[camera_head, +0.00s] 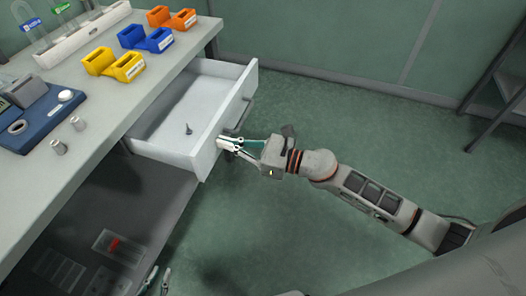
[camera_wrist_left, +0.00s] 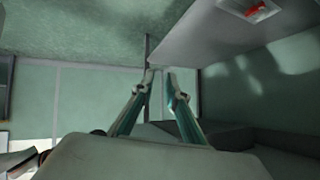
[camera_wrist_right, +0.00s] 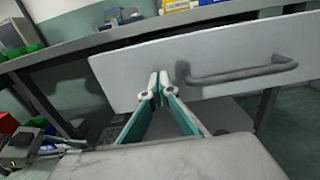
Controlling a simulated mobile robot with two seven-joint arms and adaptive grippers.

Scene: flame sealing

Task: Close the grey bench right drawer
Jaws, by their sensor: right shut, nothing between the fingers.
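The grey bench (camera_head: 95,110) has its right drawer (camera_head: 160,100) pulled open, with its white tray exposed. A small dark item (camera_head: 188,129) lies inside. My right gripper (camera_head: 222,143) is shut and empty, its tips at the near end of the drawer's front panel. In the right wrist view, the shut fingertips (camera_wrist_right: 160,78) are at the front panel (camera_wrist_right: 125,75), left of the dark bar handle (camera_wrist_right: 240,75). I cannot tell if they touch it. My left gripper (camera_head: 158,280) is low, below the bench top; its fingertips (camera_wrist_left: 159,76) are slightly apart with nothing between them.
Yellow (camera_head: 113,65), blue (camera_head: 146,39) and orange (camera_head: 172,18) holders stand on the bench top. A clear box with a red item (camera_head: 115,246) lies on the lower shelf. Green floor is free right of the drawer; a dark stand (camera_head: 495,95) is far right.

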